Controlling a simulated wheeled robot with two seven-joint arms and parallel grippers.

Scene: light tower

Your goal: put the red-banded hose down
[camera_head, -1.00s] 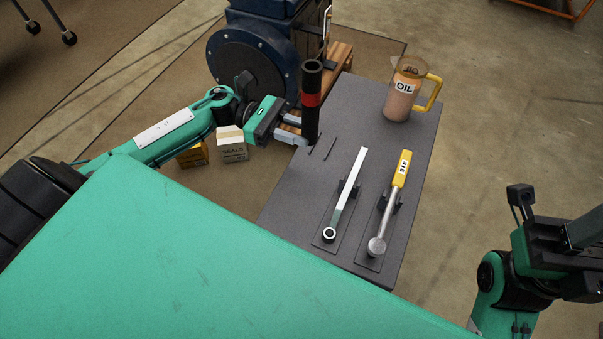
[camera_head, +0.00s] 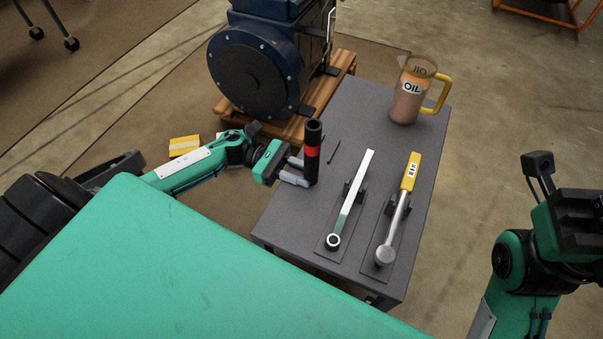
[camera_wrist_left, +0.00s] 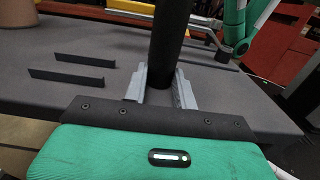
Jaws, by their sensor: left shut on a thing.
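The red-banded hose (camera_head: 313,138) is a short, thick black tube with a red band, standing upright over the left side of the grey table (camera_head: 300,235). My left gripper (camera_head: 302,172) reaches in from the left and is shut on its lower part. In the left wrist view the black hose (camera_wrist_left: 168,40) rises between the two grey fingers (camera_wrist_left: 160,80).
Two thin dark strips (camera_wrist_left: 85,58) stand on the table beside the hose. A wrench (camera_head: 350,200) and a yellow-handled tool (camera_head: 398,215) lie on supports to the right. An oil jug (camera_head: 408,95) stands at the back. A blue motor (camera_head: 255,75) sits on a wooden pallet (camera_head: 338,72) behind.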

